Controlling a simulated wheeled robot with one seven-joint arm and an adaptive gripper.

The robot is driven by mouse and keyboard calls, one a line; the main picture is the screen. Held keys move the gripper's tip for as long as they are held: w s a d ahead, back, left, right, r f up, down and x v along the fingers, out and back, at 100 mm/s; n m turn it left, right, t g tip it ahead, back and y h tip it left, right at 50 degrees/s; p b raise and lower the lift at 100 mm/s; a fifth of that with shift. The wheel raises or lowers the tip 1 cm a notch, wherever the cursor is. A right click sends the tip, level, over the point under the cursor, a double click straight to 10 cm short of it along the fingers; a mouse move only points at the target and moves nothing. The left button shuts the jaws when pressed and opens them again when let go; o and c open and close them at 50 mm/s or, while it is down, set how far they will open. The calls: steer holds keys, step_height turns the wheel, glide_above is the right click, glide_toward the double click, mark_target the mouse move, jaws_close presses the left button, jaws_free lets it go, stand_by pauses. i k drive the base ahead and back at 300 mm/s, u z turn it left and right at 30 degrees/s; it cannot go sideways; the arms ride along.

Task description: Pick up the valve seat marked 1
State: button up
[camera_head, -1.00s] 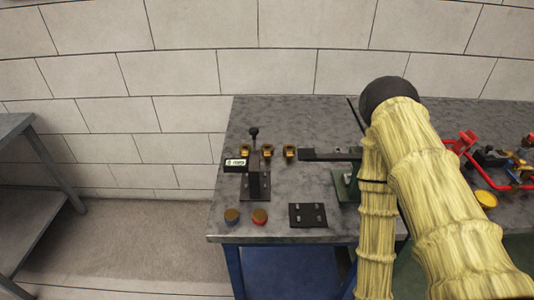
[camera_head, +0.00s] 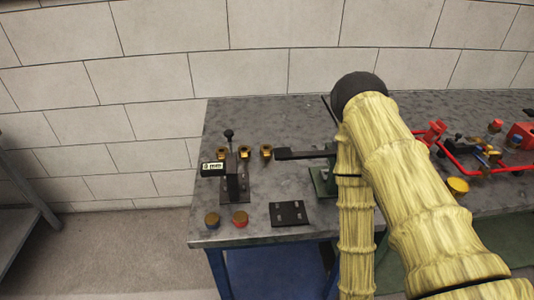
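Three small brass pieces stand in a row toward the back of the grey table: a left one (camera_head: 221,153), a middle one (camera_head: 244,152) and a right one (camera_head: 266,151). They may be the valve seats, but no number is readable on them. My gripper does not show.
A dark upright fixture with a lever (camera_head: 229,136) and a labelled black box (camera_head: 212,168) stand close to the brass pieces. A dark plate (camera_head: 289,213) lies in front. A green stand (camera_head: 323,181) with a dark bar is beside my arm. Red pipework (camera_head: 470,168) is at right.

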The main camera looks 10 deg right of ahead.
mark_target(245, 154)
steer(key=z, duration=1.2)
steer(key=k, duration=1.05)
steer(key=u, duration=1.65)
